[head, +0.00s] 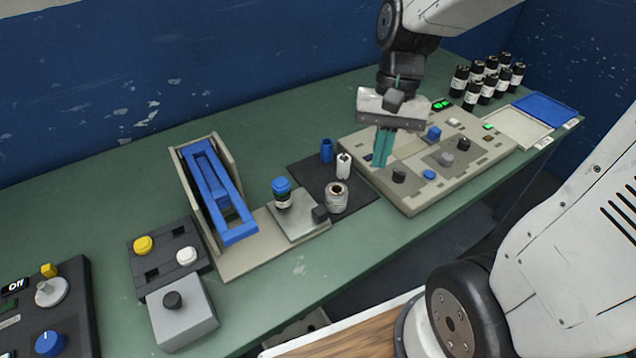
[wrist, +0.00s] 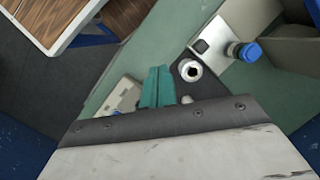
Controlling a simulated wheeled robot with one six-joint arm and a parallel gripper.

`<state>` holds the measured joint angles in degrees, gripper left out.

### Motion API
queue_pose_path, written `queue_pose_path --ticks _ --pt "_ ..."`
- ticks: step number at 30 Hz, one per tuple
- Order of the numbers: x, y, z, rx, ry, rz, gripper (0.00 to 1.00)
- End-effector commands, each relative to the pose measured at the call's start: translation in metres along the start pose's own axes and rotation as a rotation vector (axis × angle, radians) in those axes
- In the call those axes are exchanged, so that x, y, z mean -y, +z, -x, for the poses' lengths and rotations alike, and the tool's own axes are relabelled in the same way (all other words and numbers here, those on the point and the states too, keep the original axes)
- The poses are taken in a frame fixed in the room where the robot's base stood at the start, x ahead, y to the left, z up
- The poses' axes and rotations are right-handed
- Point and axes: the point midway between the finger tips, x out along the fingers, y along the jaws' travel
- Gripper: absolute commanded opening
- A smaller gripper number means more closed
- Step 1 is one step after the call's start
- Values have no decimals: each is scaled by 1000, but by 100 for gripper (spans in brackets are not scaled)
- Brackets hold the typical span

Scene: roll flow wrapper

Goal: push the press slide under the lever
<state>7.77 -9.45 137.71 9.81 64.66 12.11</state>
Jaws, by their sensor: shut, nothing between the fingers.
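The press slide (head: 300,228) is a pale metal plate with a dark knob (head: 319,213) at its right end. It lies on the press base to the right of the blue lever (head: 238,234), outside the press frame. A blue-capped bottle (head: 282,197) stands upright on it. The slide (wrist: 212,36) and bottle (wrist: 246,51) also show in the wrist view. My gripper (head: 380,163) is shut and empty, above the left part of the beige control panel, right of the slide and apart from it. Its teal fingers (wrist: 158,72) show in the wrist view.
An open metal container (head: 336,198), a white part (head: 343,165) and a blue cap (head: 327,150) stand on a dark mat between gripper and slide. The beige control panel (head: 410,200) has raised knobs. Several dark bottles (head: 488,80) stand at the back right. Button boxes (head: 183,312) are at left.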

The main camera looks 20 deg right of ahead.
Motion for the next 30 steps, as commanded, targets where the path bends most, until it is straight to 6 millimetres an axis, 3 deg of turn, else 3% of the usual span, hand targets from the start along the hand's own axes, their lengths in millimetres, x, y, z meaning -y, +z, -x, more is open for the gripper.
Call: queue_pose_path --ticks 3,9,13,17,22,30 --pt "10 -39 -22 58 -46 -196 0" --pt "26 -97 -54 106 -121 -545 0" --pt "40 -127 -56 93 -185 -762 0" --pt "45 -135 -51 78 -217 -877 0" --pt "48 -135 -62 81 -215 -905 0" --pt "59 -135 -113 82 -212 -901 0"
